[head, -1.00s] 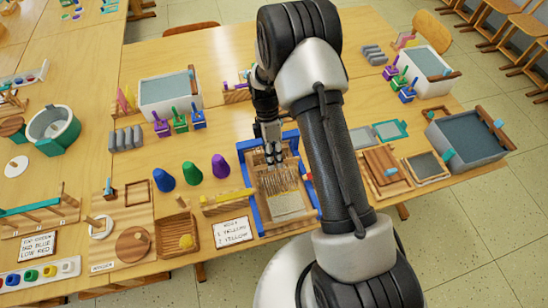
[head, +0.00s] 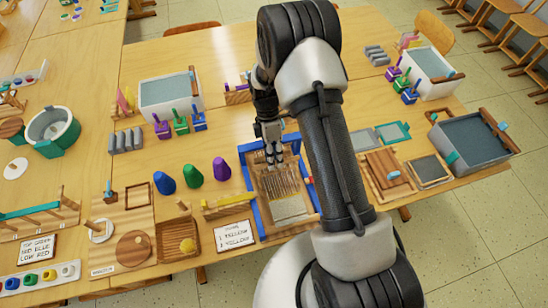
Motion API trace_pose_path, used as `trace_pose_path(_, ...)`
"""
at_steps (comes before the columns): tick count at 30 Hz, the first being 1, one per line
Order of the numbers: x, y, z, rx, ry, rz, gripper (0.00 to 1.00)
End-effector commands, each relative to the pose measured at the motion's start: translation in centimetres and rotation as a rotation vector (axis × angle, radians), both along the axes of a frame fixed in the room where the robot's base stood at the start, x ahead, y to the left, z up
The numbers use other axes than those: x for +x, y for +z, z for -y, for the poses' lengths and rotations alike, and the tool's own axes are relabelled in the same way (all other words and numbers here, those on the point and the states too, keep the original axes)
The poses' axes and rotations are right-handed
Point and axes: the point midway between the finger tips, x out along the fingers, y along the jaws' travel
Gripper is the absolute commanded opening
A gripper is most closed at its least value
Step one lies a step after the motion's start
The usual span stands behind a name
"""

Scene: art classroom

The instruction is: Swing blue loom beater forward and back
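The loom (head: 291,207) stands on the table near its front edge, with a wooden bed, pale warp threads and a pale woven patch at the near end. Blue bars (head: 251,198) run along its sides and across its far end; the blue beater cannot be told apart clearly from the blue frame. My gripper (head: 274,163) points down at the far part of the loom, over the threads and close to the far blue bar. Its fingers are small and partly blend with the threads. Whether they touch or hold the bar cannot be seen.
Blue, green and purple cones (head: 193,177) stand left of the loom. A yellow-topped wooden piece (head: 226,206) and a lettered card (head: 235,235) are close on its left. Wooden frames (head: 388,170) and a grey tub (head: 470,140) are to the right. My arm covers the loom's right side.

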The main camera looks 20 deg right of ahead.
Motion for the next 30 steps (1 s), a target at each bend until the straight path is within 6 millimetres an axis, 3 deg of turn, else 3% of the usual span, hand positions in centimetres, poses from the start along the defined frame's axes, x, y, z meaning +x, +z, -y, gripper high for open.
trace_pose_path(5,-0.1,0.0,0.0,0.0,0.0,-0.002,0.33)
trace_pose_path(17,0.1,0.4,0.0,0.0,0.0,-0.001,0.33)
trace_pose_path(30,3.4,8.2,0.0,0.0,0.0,0.002,0.33)
